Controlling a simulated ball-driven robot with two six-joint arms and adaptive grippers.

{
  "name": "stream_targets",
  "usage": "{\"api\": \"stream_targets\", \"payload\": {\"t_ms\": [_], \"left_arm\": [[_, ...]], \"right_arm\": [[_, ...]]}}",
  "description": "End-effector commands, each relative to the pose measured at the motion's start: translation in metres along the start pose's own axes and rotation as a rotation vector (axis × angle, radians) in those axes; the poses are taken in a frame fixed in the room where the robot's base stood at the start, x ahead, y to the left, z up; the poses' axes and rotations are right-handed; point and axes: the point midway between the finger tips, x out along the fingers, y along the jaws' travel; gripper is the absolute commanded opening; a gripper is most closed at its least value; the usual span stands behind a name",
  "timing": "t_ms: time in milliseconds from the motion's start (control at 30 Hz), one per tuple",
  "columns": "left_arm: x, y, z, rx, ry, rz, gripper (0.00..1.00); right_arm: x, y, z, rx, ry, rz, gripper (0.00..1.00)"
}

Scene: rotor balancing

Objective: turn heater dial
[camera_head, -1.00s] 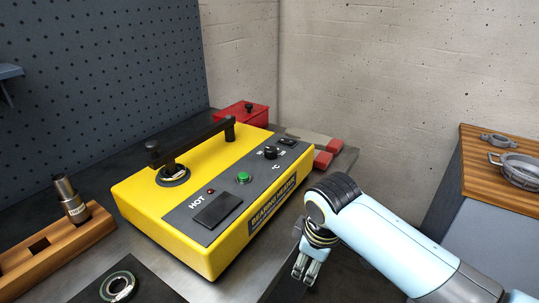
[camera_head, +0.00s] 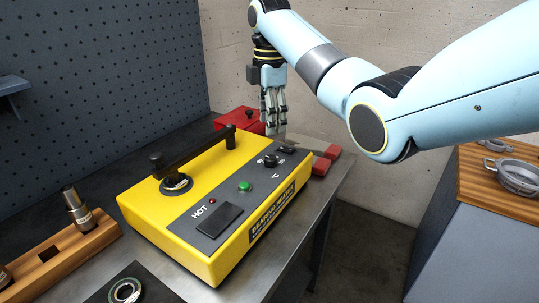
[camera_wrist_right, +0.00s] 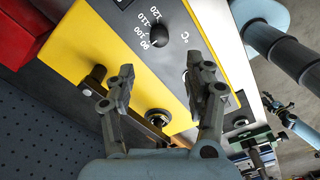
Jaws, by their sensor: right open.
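The yellow bearing heater (camera_head: 170,222) sits on the metal bench in the head view. Its black dial (camera_head: 270,160) is near the far end of the grey panel. In the right wrist view the dial (camera_wrist_right: 158,36) shows beside the printed numbers 90 to 120. My right gripper (camera_head: 273,130) points down above the heater's far end, apart from the dial. In the right wrist view its two fingers (camera_wrist_right: 160,85) are spread with nothing between them. My left gripper is in neither view.
A black bar (camera_head: 195,153) lies across posts on the heater. The panel has a green button (camera_head: 245,187). A red box (camera_head: 238,120) stands behind. A wooden block (camera_head: 65,250) with a cylinder and a bearing ring (camera_head: 125,291) are at the near left. A wooden-topped cabinet (camera_head: 480,185) stands at right.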

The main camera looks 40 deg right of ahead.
Motion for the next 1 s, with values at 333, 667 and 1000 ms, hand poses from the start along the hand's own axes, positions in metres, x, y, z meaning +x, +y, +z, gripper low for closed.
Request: {"api": "stream_targets", "payload": {"t_ms": [333, 667, 1000], "left_arm": [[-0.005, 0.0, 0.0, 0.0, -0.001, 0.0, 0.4], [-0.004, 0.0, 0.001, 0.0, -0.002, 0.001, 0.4], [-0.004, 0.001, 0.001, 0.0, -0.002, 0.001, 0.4]], "right_arm": [[0.049, 0.001, 0.0, -0.014, 0.002, -0.009, 0.53], [0.099, 0.001, 0.0, -0.013, 0.003, -0.005, 0.53], [0.104, 0.002, 0.0, -0.013, 0.002, -0.003, 0.53]]}}
